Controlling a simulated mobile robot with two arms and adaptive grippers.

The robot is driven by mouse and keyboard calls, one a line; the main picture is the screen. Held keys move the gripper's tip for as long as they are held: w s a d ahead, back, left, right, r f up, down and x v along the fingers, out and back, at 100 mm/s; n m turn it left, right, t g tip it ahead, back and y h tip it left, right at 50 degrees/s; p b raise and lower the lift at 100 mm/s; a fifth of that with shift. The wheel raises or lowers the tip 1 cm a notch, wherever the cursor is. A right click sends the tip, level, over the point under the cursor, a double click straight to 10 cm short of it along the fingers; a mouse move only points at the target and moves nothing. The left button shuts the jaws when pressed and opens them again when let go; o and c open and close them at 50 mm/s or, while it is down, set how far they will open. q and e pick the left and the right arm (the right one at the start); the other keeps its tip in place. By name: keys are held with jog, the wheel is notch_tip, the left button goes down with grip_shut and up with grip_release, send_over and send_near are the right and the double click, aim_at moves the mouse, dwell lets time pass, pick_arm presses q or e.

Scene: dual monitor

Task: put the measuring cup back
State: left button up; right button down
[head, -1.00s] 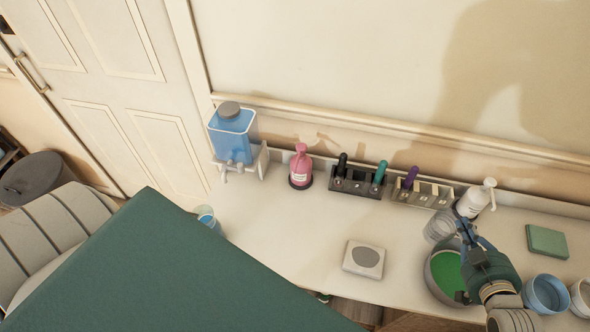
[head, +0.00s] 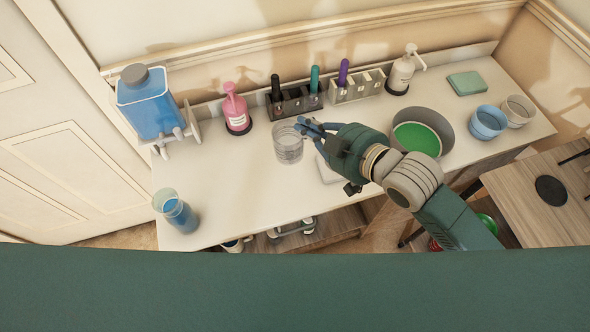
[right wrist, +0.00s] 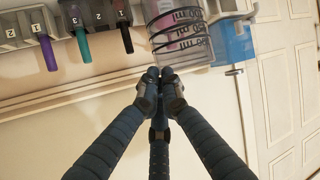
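The measuring cup (head: 288,146) is clear, with dark graduation marks that show in the right wrist view (right wrist: 182,40). My left gripper is not in view.
On the counter (head: 225,200) stand a blue dispenser (head: 148,105), a pink bottle (head: 236,110), marker racks (head: 358,88), a white pump bottle (head: 402,70) and a bowl with green content (head: 416,138). A white scale (head: 326,171) is partly hidden by my arm.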

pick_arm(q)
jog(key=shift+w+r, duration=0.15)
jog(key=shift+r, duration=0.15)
pick_arm(e)
notch_tip(320, 180, down, 16)
jog(key=shift+f, duration=0.1)
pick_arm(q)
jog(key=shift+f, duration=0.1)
pick_arm(e)
jog(key=c, duration=2)
grip_release()
